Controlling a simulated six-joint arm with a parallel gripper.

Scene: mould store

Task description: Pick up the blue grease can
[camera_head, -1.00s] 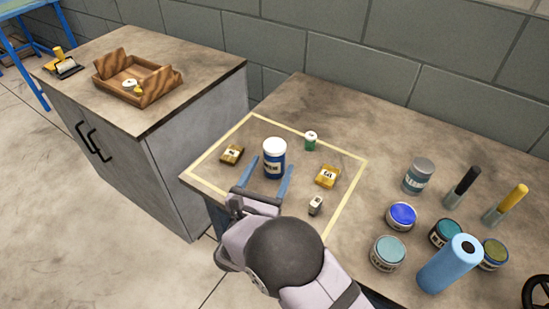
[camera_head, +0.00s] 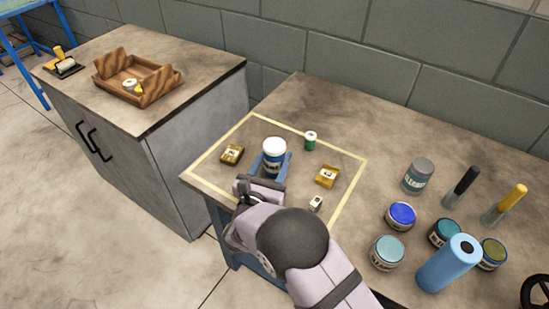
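The blue grease can (camera_head: 273,157) has a white lid and a pale label. It stands upright on the bench inside the yellow-outlined square. My gripper (camera_head: 271,162) has its two blue fingers on either side of the can, reaching in low from the front. The fingers look open, about as far apart as before. Whether either finger touches the can cannot be made out.
Inside the outline stand a small green can (camera_head: 310,140), a brown box (camera_head: 232,155), a yellow box (camera_head: 327,176) and a small pale item (camera_head: 316,203). Several jars, brushes and a blue roll (camera_head: 447,264) are to the right. A wooden tray (camera_head: 113,88) sits on the left cabinet.

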